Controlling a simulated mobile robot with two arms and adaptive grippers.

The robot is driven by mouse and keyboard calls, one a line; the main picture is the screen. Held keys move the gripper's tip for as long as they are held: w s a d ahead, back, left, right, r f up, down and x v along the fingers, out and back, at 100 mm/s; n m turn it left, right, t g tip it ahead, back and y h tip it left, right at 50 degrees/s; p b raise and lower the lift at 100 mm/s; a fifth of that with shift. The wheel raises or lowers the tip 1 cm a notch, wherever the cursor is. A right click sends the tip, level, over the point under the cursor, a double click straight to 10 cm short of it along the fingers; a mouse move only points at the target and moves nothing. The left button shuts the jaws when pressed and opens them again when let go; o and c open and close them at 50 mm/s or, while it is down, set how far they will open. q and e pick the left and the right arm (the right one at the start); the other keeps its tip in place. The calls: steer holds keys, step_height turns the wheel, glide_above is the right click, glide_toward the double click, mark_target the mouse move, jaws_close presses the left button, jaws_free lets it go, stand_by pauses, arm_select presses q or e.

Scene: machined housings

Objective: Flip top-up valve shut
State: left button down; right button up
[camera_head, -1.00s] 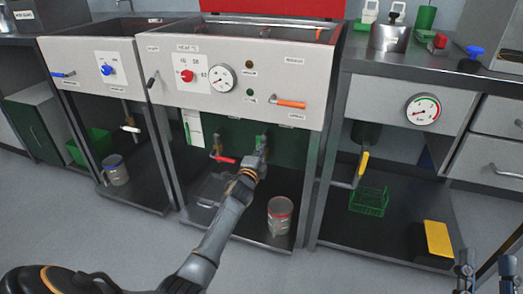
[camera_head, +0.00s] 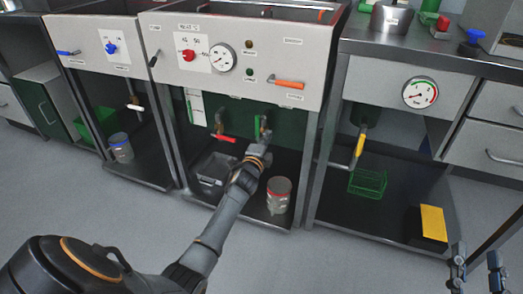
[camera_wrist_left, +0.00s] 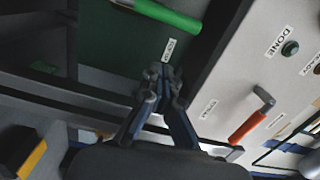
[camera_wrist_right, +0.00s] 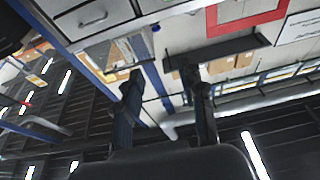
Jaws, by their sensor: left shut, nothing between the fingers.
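The top-up valve's green handle (camera_head: 257,126) hangs roughly upright on a pipe below the middle sink unit's panel. In the left wrist view the green handle (camera_wrist_left: 165,14) crosses the top edge, with a small label on the green wall beside it. My left gripper (camera_head: 266,138) is just beside the handle's lower end and partly hides this area. In the left wrist view my left gripper (camera_wrist_left: 162,72) has its fingertips together with nothing between them, apart from the handle. My right gripper (camera_head: 478,260) is open and empty at the lower right, far from the valve; its fingers (camera_wrist_right: 160,80) stand apart in the right wrist view.
A red-handled valve (camera_head: 224,138) is left of the green one. Below stand a dark bin (camera_head: 212,180) and a red-rimmed can (camera_head: 278,198). An orange lever (camera_head: 288,84) is on the panel above. A yellow-handled pipe (camera_head: 359,146) is to the right.

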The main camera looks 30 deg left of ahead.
arm_select(q)
steer(key=p+v, duration=0.2)
steer(key=v, duration=0.5)
steer(key=shift+s+d, duration=0.25)
steer(key=shift+s, duration=0.05)
arm_select(e)
step_height(320, 180, down, 10)
steer(key=d+g+h, duration=0.1)
steer(key=g+h, duration=0.1)
steer(key=g, duration=0.4)
steer(key=shift+s+d, duration=0.25)
steer(key=shift+d, duration=0.1)
arm_select(q)
steer(key=shift+r, duration=0.15)
